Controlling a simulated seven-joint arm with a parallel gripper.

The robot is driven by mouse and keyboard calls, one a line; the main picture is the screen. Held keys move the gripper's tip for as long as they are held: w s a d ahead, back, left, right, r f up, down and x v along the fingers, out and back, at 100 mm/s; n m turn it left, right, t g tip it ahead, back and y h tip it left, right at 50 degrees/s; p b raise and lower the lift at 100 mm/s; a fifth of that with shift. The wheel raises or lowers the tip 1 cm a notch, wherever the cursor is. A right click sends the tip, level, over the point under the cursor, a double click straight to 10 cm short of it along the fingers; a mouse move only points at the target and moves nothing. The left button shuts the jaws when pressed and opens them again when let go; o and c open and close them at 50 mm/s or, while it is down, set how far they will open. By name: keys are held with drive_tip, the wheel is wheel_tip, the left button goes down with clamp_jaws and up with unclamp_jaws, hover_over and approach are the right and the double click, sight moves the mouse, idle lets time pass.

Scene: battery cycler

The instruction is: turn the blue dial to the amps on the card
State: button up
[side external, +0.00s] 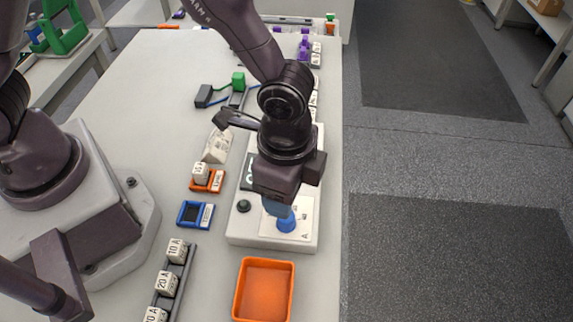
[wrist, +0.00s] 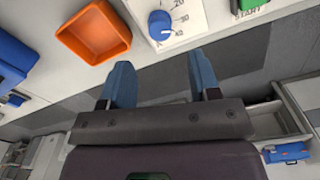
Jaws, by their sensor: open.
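The blue dial (side external: 287,224) sits on the white scale plate of the white cycler box (side external: 240,237). It also shows at the top of the wrist view (wrist: 160,25), with a white pointer mark and scale numbers around it. My gripper (side external: 279,208) is just above the dial in the side view. In the wrist view its two blue fingers (wrist: 161,85) are apart, with nothing between them, and the dial lies beyond their tips. A white card (side external: 216,146) stands at the back left of the box; its writing is too small to read.
An orange tray (side external: 264,290) lies empty in front of the box. A dark rack (side external: 165,285) with labelled amp blocks, a blue holder (side external: 195,214) and an orange holder (side external: 207,180) with a block are to the left. A dark button (side external: 243,206) is beside the dial.

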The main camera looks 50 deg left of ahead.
drive_tip(key=shift+r, duration=2.4)
drive_tip(key=s+a+r+n+t, duration=0.2)
drive_tip(key=s+a+r+n, duration=0.2)
drive_tip(key=a+r, duration=0.5)
drive_tip(key=s+a+r+n+t, duration=0.3)
drive_tip(key=a+r+n, duration=0.5)
drive_tip(key=a, duration=0.5)
drive_tip(key=shift+s+r+t, duration=0.3)
drive_tip(key=shift+s+r, duration=0.1)
drive_tip(key=shift+s, duration=0.05)
